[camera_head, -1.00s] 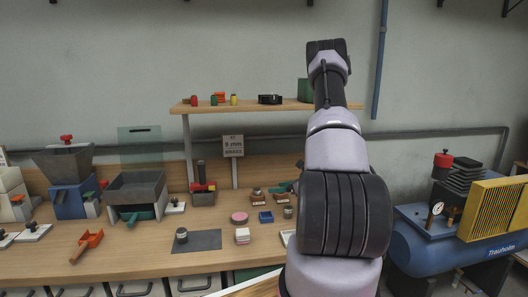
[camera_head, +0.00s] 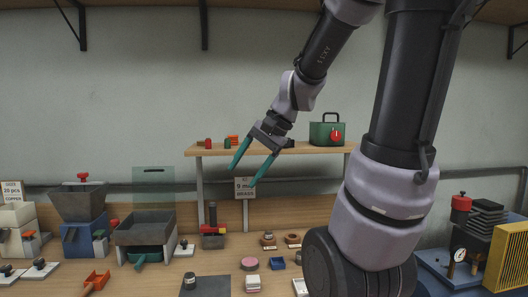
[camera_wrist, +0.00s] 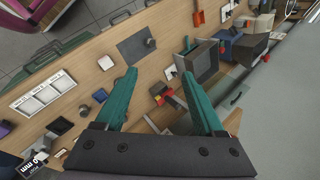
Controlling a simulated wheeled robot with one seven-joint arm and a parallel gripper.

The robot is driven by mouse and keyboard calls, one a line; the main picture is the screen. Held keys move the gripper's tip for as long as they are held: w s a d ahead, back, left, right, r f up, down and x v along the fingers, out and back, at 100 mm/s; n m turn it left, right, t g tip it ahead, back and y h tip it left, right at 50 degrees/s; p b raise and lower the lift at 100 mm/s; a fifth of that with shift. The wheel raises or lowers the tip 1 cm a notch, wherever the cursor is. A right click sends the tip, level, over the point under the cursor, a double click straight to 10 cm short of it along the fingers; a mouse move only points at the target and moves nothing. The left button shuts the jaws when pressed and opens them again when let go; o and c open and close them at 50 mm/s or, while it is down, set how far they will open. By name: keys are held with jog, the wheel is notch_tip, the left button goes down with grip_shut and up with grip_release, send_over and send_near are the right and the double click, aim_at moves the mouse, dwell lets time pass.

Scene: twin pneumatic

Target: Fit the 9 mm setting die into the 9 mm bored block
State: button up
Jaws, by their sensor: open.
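My gripper (camera_head: 245,177) is open and empty, with teal fingers pointing down, high above the back of the bench. Its fingers also show in the wrist view (camera_wrist: 159,73). A small metal cylinder (camera_head: 190,281) stands on a dark grey mat (camera_head: 213,287) at the bench front; it shows in the wrist view too (camera_wrist: 150,43). A second metal cylinder (camera_head: 298,259) stands farther right. Two brown blocks sit at the back, a left one (camera_head: 268,241) with a metal piece on it and a right one (camera_head: 292,240). I cannot tell which is the 9 mm die or block.
A sign (camera_head: 245,187) stands behind the bench, below a shelf (camera_head: 262,149) carrying a green box (camera_head: 327,132). Hoppers crowd the left; a compressor stands right.

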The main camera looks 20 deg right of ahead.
jog(key=s+d+r+n+t+h, duration=0.2)
jog(key=s+r+n+t+h, duration=0.1)
jog(key=s+r+n, duration=0.1)
jog(key=shift+s+r+n+h, duration=0.35)
jog(key=shift+s+r, duration=0.35)
jog(key=shift+s, duration=0.65)
